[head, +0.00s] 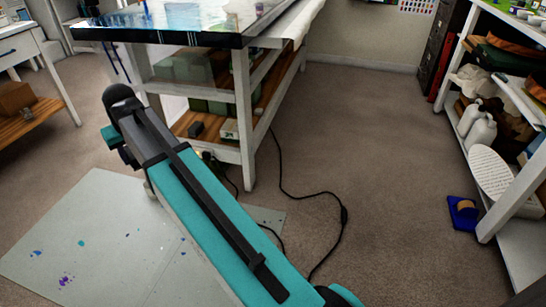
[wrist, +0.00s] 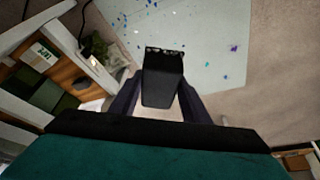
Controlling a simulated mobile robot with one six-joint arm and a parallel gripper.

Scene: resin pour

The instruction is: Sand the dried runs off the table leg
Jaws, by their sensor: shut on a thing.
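The white table (head: 243,115) stands at the upper middle of the head view, its glossy top coated with blue resin. Dark blue runs (head: 116,62) show below the left part of its front edge. A pale table leg (wrist: 93,70) slants across the left of the wrist view; I cannot make out runs on it. My gripper (wrist: 160,82) is shut on a dark, nearly black block (wrist: 162,85), which I take for the sanding block. The block is left of the sheet's middle and appears apart from the leg.
A paint-spotted grey sheet (head: 85,235) lies on the carpet. A black cable (head: 300,196) runs along the floor beside the table.

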